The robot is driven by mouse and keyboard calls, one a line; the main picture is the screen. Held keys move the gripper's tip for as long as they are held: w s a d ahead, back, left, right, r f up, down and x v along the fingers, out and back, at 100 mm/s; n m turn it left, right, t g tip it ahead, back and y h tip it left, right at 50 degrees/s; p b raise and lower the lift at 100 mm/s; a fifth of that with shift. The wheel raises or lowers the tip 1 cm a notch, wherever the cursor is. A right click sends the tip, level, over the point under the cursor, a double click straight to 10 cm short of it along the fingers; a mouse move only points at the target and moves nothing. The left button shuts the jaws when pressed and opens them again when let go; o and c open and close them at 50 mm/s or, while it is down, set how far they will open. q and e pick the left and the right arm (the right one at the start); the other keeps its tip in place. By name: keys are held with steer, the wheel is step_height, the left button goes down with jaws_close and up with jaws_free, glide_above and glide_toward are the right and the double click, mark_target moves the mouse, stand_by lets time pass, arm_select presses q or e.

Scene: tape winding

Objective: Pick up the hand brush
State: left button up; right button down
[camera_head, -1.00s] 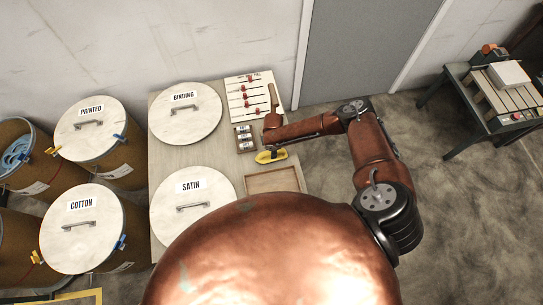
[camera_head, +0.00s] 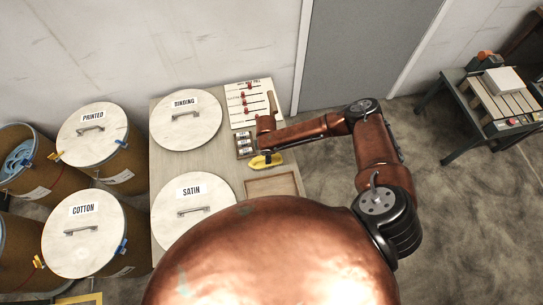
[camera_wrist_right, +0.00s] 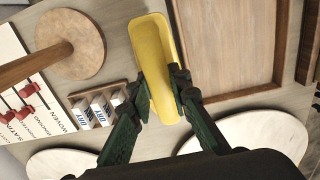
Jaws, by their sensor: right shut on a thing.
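The hand brush appears as a long yellow body (camera_wrist_right: 152,40) in the right wrist view. It also shows as a small yellow shape (camera_head: 268,160) near the right edge of the table in the head view. My right gripper (camera_wrist_right: 160,88) has its two dark green fingers on either side of the brush's near part and is shut on it. In the head view the copper forearm (camera_head: 300,133) reaches in from the right above the brush, and the fingers are hard to make out. The brush's underside is hidden. My left gripper is not in view.
A wooden tray (camera_wrist_right: 193,45) lies close beside the brush. A rack of labelled white blocks (camera_wrist_right: 100,108) and a round wooden base with a post (camera_wrist_right: 70,40) stand on its other side. Round lids marked BINDING (camera_head: 186,125) and SATIN (camera_head: 190,205) cover the table's left side.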

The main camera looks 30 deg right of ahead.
steer(key=s+a+r+p, duration=0.1)
steer(key=s+a+r, duration=0.3)
steer(key=a, duration=0.5)
steer(key=shift+s+r, duration=0.4)
steer(key=shift+r, duration=0.35)
steer(key=c, duration=2.3)
jaws_free()
jaws_close()
